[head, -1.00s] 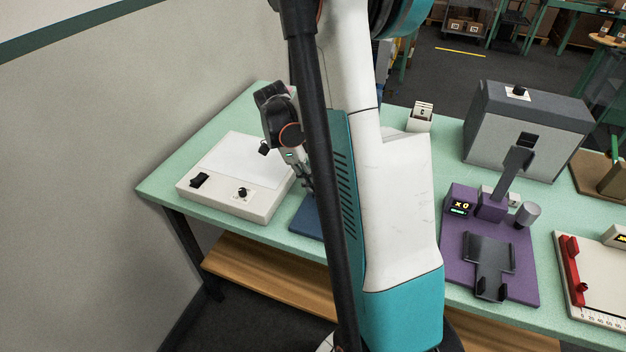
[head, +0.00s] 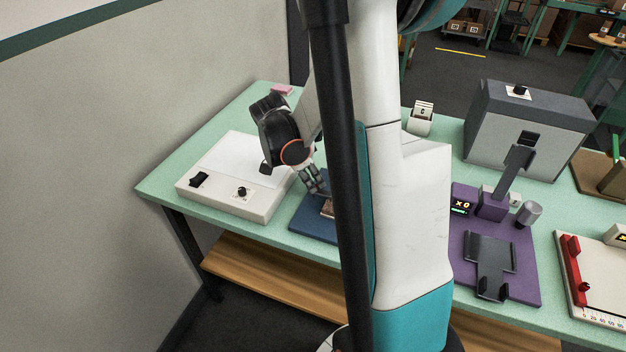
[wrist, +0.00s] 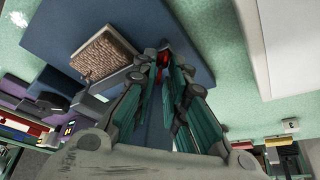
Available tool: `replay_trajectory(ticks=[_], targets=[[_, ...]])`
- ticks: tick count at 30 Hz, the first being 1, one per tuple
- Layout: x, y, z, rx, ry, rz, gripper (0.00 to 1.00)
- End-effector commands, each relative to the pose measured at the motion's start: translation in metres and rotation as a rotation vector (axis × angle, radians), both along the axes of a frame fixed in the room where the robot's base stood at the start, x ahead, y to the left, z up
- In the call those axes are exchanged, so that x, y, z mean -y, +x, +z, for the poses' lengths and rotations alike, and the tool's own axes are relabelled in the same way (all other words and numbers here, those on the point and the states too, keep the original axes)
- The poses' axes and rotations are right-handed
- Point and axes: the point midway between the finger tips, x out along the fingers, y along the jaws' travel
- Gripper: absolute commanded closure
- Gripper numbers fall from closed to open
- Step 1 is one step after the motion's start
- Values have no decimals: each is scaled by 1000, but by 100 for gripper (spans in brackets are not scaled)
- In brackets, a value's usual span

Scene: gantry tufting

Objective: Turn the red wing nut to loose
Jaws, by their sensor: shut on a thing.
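In the wrist view the red wing nut (wrist: 163,59) shows as a small patch of red between my fingertips, mostly hidden by them. My gripper (wrist: 165,62) is shut on it, over the blue board (wrist: 60,48). A brown tufted pad (wrist: 103,53) lies on the board beside the fingers. In the head view my gripper (head: 316,185) points down at the blue board (head: 305,222), at the edge of the brown pad (head: 327,208). The wing nut cannot be made out in the head view, and its turn angle cannot be told.
A purple fixture (head: 530,275) and a grey box (head: 525,125) stand to the right. A pink block (head: 282,90) lies at the back. The green bench (head: 165,183) has bare surface at its left end.

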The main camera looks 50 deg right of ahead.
Motion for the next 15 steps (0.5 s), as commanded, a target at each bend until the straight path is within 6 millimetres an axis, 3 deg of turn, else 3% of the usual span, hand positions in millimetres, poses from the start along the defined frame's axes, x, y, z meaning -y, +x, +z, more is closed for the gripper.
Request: replay_trajectory(ticks=[15], targets=[[0, -2, 0, 2, 0, 487, 100]])
